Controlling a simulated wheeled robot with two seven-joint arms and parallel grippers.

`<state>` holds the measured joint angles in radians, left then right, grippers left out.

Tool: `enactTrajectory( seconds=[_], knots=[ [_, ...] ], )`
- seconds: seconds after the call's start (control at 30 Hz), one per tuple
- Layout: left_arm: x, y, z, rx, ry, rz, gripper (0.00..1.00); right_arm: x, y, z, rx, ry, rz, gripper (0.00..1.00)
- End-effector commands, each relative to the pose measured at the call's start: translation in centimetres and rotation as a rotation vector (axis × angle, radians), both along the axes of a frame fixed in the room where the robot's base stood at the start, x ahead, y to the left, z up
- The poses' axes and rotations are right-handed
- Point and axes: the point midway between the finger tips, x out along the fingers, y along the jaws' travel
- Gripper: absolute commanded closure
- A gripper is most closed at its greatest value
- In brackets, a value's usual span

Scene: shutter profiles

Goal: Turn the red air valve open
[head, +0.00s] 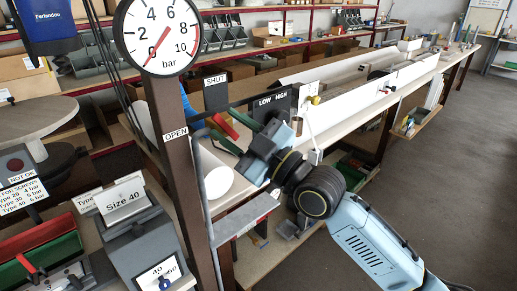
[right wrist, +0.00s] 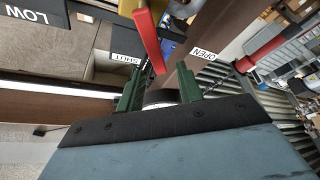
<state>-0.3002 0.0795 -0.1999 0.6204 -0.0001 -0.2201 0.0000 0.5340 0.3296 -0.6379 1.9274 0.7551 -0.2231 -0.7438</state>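The red valve handle (head: 226,127) shows beside the brown post in the head view, partly hidden by my gripper. In the right wrist view the red handle (right wrist: 150,40) hangs from a yellow part, its end between the SHUT label (right wrist: 127,58) and the OPEN label (right wrist: 203,53). My right gripper (head: 225,140) is at the handle in the head view. Its green fingers (right wrist: 160,85) stand apart in the right wrist view, with the handle's tip in the gap in the picture; contact cannot be told. My left gripper is not in view.
The pressure gauge (head: 160,38) on the brown post (head: 180,170) has its needle near 0. A LOW/HIGH plate (head: 273,103) stands behind my gripper. A long white bench fixture (head: 350,98) runs to the back. The floor at right (head: 450,170) is clear.

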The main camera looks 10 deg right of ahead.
Motion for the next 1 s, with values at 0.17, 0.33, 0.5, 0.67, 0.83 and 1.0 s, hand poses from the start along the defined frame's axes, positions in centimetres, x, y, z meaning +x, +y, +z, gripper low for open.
enactTrajectory(
  seconds=[0.17,0.33,0.5,0.67,0.83,1.0],
  knots=[
    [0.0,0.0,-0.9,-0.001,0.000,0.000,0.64,-2.5,-3.0,-1.5,-0.002,0.000,-0.002,0.64],
    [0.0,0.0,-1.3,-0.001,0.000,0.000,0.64,-4.1,-4.8,-2.2,-0.002,-0.001,-0.001,0.64],
    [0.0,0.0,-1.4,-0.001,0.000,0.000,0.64,-4.7,-5.6,-2.4,0.000,-0.001,0.000,0.64],
    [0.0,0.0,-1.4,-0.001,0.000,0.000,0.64,-4.8,-5.6,-2.4,0.001,-0.001,0.000,0.64],
    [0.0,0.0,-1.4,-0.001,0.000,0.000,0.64,-4.8,-5.7,-2.3,-0.001,-0.006,-0.003,0.72],
    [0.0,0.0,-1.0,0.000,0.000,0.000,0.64,-4.2,-7.8,0.9,-0.064,-0.235,-0.119,0.94]
  ],
)
